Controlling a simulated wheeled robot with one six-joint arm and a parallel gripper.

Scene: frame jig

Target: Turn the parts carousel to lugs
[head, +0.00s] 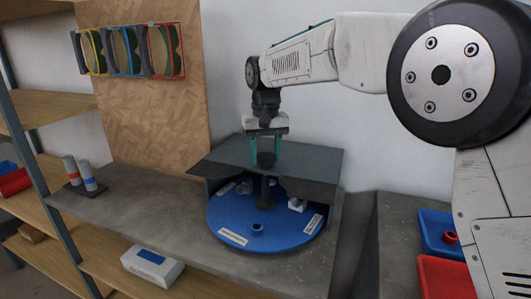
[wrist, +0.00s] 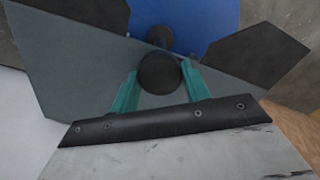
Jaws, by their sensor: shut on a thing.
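The parts carousel (head: 223,221) is a round blue turntable on the grey bench, partly under a dark grey cover (head: 310,160). Light labels lie along its rim, too small to read. White parts (head: 297,204) and a small blue ring-shaped part (head: 257,228) sit on it. A dark knob (head: 267,159) stands at the cover and also shows in the wrist view (wrist: 159,74). My gripper (head: 266,156) points down with its teal fingers on both sides of the knob, shut on it. The back of the carousel is hidden by the cover.
Framed pieces in yellow, blue and red (head: 128,51) hang on a wooden board. A white box (head: 153,265) lies on a lower shelf. Blue (head: 437,228) and red (head: 443,276) bins are at the right.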

